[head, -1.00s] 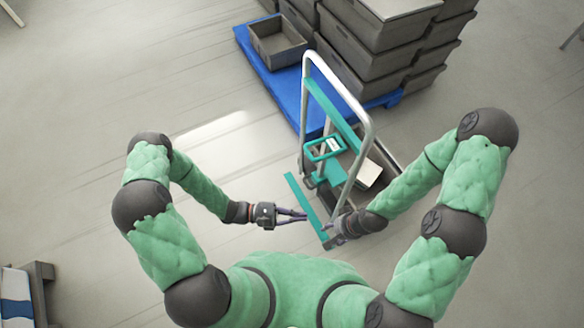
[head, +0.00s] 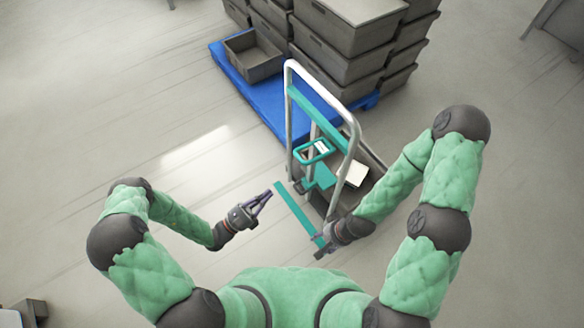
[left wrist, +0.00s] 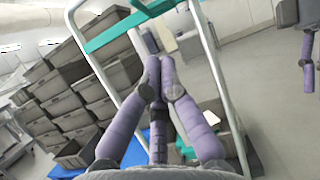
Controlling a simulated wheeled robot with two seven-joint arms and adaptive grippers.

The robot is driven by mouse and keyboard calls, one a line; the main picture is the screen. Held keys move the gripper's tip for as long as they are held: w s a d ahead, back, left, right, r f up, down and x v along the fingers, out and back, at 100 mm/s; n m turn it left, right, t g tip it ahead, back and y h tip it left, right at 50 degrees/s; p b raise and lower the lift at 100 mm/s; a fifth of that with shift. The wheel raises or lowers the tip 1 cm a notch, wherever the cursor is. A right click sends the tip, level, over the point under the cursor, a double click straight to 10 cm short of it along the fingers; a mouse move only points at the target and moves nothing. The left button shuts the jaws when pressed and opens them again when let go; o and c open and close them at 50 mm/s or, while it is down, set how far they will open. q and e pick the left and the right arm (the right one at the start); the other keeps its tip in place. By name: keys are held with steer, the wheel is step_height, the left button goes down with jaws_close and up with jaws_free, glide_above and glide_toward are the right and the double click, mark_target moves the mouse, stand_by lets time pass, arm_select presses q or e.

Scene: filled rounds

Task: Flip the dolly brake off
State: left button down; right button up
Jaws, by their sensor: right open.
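The dolly has a silver tube handle (head: 357,140) with a teal crossbar (head: 318,107) and a dark deck. A teal bar (head: 293,212) runs low along its near left side; I cannot tell which part is the brake. My left gripper (head: 267,193) is left of this bar, apart from it, its fingers drawn together and empty. In the left wrist view its purple fingers (left wrist: 158,70) meet in front of the dolly handle (left wrist: 90,60). My right gripper (head: 322,243) is open at the bar's near end; whether it touches is unclear, and its forearm hides part of the deck.
A blue pallet (head: 255,95) with stacked grey crates (head: 335,50) stands behind the dolly. An open crate (head: 253,58) sits at its left end. A teal frame (head: 312,151) and a white box (head: 352,174) are on the dolly. Floor to the left is clear.

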arm_select(q)
steer(key=a+r+b+x, duration=0.1)
steer(key=r+x, duration=0.1)
steer(key=x, duration=1)
steer(key=shift+s+d+r, duration=0.25)
steer(key=shift+r, duration=0.15)
